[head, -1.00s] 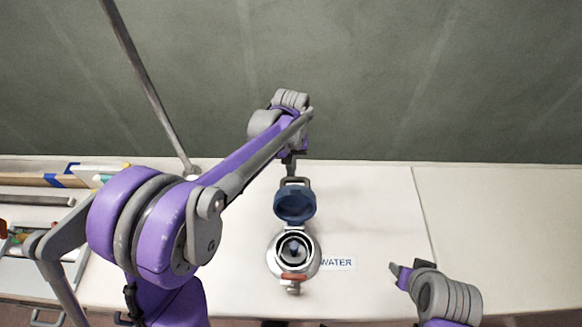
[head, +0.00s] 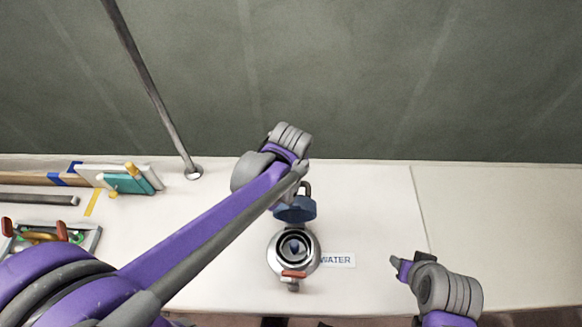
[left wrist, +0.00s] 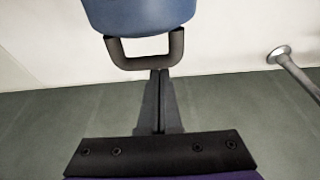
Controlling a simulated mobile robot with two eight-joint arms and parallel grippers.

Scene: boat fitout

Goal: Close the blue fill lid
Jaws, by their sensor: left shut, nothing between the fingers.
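The blue fill lid (head: 296,211) stands open at the far side of the round metal fill neck (head: 293,252), whose dark mouth is uncovered. In the left wrist view the lid (left wrist: 140,15) fills the top, with its dark loop handle (left wrist: 146,60) below it. My left gripper (left wrist: 160,74) is shut and empty, its fingertips at the handle's outer bar; I cannot tell whether they touch. In the head view my left wrist hides these fingers and part of the handle. My right gripper (head: 394,259) hangs right of the fill, apart from it; its jaw gap is unclear.
A WATER label (head: 338,260) lies right of the fill. A metal pole (head: 160,95) rises from the white surface at the left. A teal-and-white block (head: 128,183) and a tray of tools (head: 60,232) lie farther left. The right side is clear.

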